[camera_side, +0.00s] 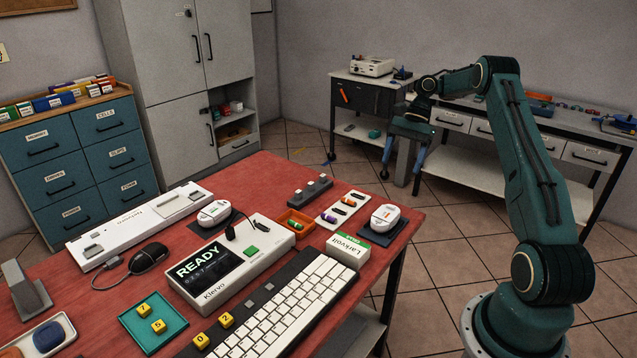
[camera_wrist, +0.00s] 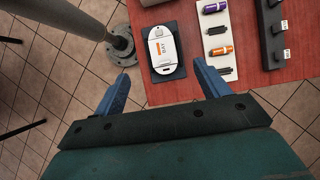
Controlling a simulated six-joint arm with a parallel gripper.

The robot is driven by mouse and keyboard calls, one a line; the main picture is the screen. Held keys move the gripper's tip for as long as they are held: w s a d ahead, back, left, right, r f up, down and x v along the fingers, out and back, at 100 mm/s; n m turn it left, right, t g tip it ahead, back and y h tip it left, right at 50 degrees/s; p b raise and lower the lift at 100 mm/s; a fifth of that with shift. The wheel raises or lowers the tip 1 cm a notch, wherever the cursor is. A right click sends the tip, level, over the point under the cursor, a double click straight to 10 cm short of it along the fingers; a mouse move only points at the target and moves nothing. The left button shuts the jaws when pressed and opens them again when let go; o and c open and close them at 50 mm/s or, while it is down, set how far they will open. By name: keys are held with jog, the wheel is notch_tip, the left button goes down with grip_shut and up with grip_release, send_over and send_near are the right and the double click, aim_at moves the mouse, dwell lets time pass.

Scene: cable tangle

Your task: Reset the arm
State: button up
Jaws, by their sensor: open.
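My gripper (camera_side: 404,162) hangs fingers-down in the side view, raised beyond the right edge of the red table (camera_side: 262,180). Its two blue fingers are spread apart with nothing between them. In the wrist view my gripper (camera_wrist: 160,80) also shows open and empty. The nearest table item there is a white device (camera_wrist: 167,52) on a dark pad, just past the fingertips in the picture. The same white device stands at the table's right corner in the side view (camera_side: 384,216). No cable is in my gripper.
The table holds a console reading READY (camera_side: 208,270), a keyboard (camera_side: 290,310), a teal tray (camera_side: 150,322) with yellow cubes, a black mouse (camera_side: 150,257) and an orange tray (camera_side: 297,222). A grey bench (camera_side: 470,115) stands behind my arm. Tiled floor lies open beside the table.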

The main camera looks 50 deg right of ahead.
dwell(0.3)
jog(key=a+r+n+t+h, duration=0.1)
jog(key=a+r+n, duration=0.3)
jog(key=a+r, duration=0.65)
jog(key=a+r+n+t+h, duration=0.15)
jog(key=a+r+n, duration=0.4)
jog(key=a, duration=0.75)
jog(key=s+a+r+n+t+h, duration=0.25)
jog(key=s+a+n, duration=0.25)
jog(key=s+a, duration=0.6)
jog(key=s+d+f+n+h, duration=0.1)
jog(key=s+d+f+n, duration=0.1)
jog(key=s, duration=0.6)
jog(key=shift+s+d+f+n+t, duration=0.2)
jog(key=shift+s+n+t, duration=0.1)
jog(key=shift+n, duration=0.45)
